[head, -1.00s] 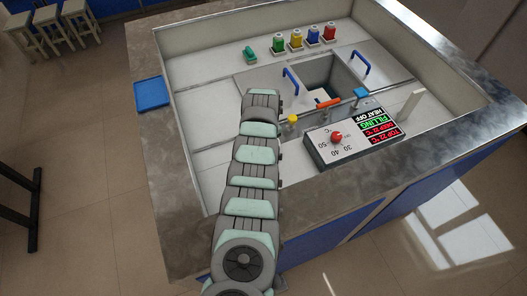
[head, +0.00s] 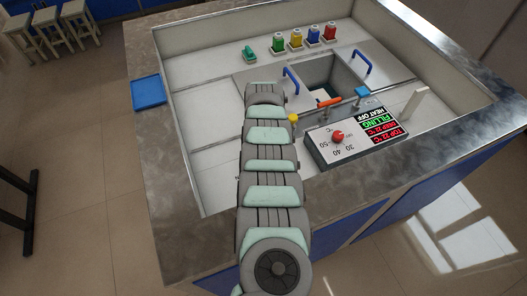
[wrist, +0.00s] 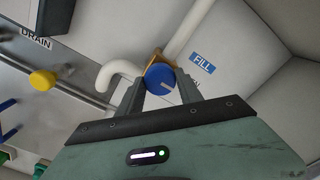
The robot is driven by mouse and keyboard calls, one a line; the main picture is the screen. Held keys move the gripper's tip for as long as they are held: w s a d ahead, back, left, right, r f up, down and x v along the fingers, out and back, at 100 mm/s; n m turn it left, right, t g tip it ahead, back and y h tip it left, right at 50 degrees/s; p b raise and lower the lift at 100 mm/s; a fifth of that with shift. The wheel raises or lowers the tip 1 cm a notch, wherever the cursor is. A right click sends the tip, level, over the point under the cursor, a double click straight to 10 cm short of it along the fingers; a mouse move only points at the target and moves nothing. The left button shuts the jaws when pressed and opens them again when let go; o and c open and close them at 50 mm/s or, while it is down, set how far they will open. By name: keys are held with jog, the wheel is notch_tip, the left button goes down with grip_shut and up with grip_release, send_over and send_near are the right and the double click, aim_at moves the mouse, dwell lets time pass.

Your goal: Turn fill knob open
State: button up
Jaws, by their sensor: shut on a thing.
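The fill knob (wrist: 160,77) is round and blue with a pale line across its face. In the head view my arm comes up from the bottom edge, over the basin's front rim. The gripper and the fill knob cannot be made out there. The black display (head: 379,125) reads "FILLING" in green and "HEAT OFF" in white.
A white curved pipe (wrist: 121,68) runs close to the knob. A yellow knob (wrist: 42,80) is near the "DRAIN" label. In the head view, a control box with a red dial (head: 338,137) stands right of my arm. Several coloured bottles (head: 296,38) stand at the back.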

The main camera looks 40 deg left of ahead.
dwell(0.4)
jog(key=o, duration=1.4)
jog(key=shift+c, duration=0.2)
notch_tip(320, 180, up, 11)
